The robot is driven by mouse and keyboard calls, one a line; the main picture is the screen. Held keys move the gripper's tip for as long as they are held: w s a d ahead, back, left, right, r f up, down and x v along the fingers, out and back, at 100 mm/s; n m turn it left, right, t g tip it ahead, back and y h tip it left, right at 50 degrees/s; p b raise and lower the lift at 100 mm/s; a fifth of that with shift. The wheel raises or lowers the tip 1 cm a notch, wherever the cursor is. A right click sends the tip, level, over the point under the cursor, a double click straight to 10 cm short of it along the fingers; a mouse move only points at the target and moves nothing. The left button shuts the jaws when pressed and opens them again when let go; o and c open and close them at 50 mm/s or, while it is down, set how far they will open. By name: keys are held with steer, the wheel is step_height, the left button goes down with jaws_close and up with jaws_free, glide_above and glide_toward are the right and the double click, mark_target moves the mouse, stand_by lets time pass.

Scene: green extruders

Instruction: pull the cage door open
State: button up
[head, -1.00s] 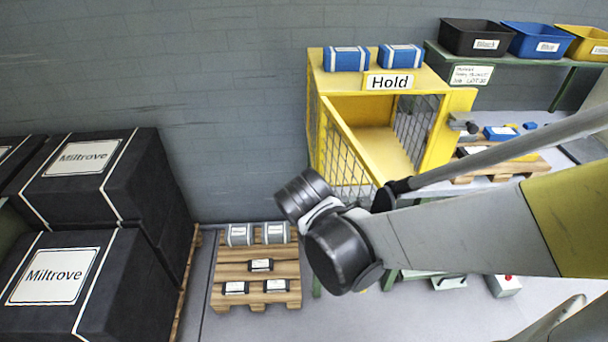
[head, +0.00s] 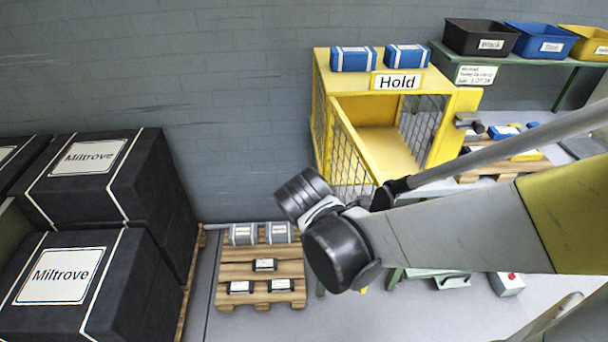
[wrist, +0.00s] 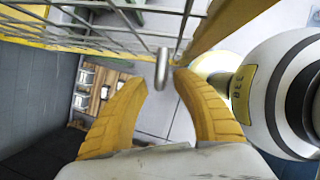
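The yellow cage (head: 461,105) with the "Hold" sign stands at centre right in the head view. Its mesh door (head: 343,137) stands swung out at the left of the opening, and the inside shows. My wrist covers the door's near lower end. In the wrist view the door's mesh (wrist: 110,25) runs across the top, and a grey metal handle (wrist: 162,68) hangs down from it. My gripper (wrist: 162,83) is open, with the handle between its two yellow fingertips and a gap on each side. The fingers are hidden in the head view.
Two blue boxes (head: 353,60) lie on the cage top. Large black "Miltrove" crates (head: 60,275) stand at left. A pallet (head: 262,275) with several small boxes sits below. A green shelf (head: 470,62) with bins is at back right. Floor shows between crates and pallet.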

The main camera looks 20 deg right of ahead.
steer(key=v, duration=1.2)
stand_by(0.3)
